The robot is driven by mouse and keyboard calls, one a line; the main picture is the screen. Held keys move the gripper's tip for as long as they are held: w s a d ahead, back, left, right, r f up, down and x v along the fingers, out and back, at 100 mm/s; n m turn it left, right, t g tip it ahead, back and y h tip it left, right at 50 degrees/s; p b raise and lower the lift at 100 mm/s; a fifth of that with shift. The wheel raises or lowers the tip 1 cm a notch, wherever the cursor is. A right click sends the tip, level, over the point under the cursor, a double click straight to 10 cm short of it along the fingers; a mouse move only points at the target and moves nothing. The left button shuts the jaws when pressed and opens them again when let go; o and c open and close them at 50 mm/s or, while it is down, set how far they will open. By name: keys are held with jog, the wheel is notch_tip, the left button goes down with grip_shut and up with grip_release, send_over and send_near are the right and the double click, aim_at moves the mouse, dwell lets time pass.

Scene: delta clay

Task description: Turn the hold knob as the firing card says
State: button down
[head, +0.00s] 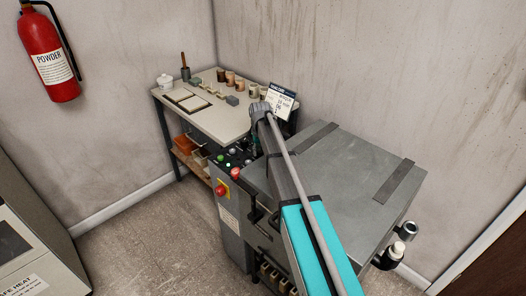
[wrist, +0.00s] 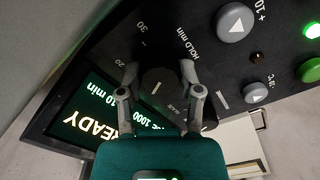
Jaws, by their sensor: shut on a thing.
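The dark round hold knob (wrist: 158,86) sits on a black panel in the wrist view, beside the words "HOLD min" and the scale marks 20 and 30. My gripper (wrist: 159,72) is shut on the knob, one finger on each side. A small pale line shows on the knob, but I cannot tell exactly which mark it points at. The display (wrist: 90,118) reads READY, with 1000 and 10 min partly visible. In the head view the firing card (head: 281,101) stands behind my wrist; its lines are too small to read. My arm hides the knob there.
On the panel are a grey +10 button (wrist: 236,23), a smaller grey button (wrist: 256,93) and green lights. The kiln's grey lid (head: 340,165) lies right of my arm. A table (head: 215,118) with small pots stands behind.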

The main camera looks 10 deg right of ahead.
jog(key=shift+w+m, duration=0.25)
jog(key=shift+m, duration=0.15)
jog(key=shift+c, duration=1.3)
grip_release()
jog(key=shift+s, duration=0.1)
